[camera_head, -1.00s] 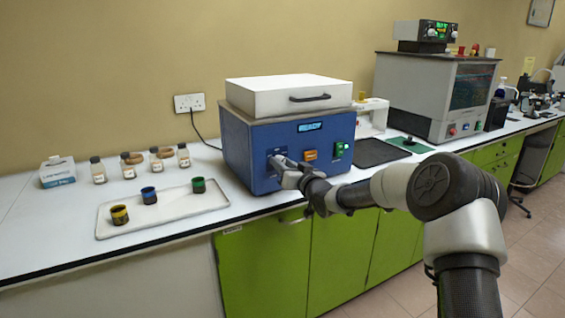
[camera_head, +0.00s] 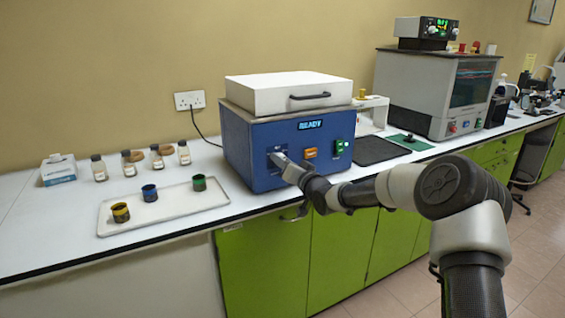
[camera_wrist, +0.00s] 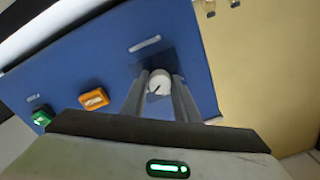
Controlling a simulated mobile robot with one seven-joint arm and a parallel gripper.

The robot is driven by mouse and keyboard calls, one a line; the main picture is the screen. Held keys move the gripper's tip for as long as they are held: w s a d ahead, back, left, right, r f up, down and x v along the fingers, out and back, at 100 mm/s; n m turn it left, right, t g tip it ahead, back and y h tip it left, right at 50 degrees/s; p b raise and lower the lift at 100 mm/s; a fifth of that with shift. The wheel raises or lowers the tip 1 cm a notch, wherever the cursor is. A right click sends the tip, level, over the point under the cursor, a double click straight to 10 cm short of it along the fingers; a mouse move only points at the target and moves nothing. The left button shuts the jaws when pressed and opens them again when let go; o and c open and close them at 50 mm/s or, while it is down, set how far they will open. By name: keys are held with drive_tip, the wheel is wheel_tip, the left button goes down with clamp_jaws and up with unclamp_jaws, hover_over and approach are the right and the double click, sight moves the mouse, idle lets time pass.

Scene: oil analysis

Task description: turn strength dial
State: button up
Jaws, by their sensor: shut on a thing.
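The strength dial (camera_wrist: 159,82) is a small white round knob with a dark pointer line, on a dark square patch of the blue machine's front panel. In the wrist view my gripper (camera_wrist: 160,88) has one finger on each side of the dial, shut on it. In the head view my gripper (camera_head: 279,160) reaches the left part of the front of the blue machine (camera_head: 247,145), and the dial is hidden behind it. The machine has a white lid with a dark handle and a display reading READY (camera_head: 310,125).
An orange button (camera_head: 310,153) and a lit green switch (camera_head: 342,147) sit right of the dial in the head view. A white tray (camera_head: 165,213) with three small colored cups lies left of the machine. Several bottles stand behind it. A grey cabinet machine (camera_head: 415,90) stands at right.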

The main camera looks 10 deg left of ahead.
drive_tip(key=o, duration=1.1)
drive_tip(key=shift+c, duration=0.2)
drive_tip(key=p+v, duration=0.1)
drive_tip(key=v, duration=1.6)
drive_tip(key=shift+s+d+p, duration=0.2)
drive_tip(key=shift+p, duration=0.2)
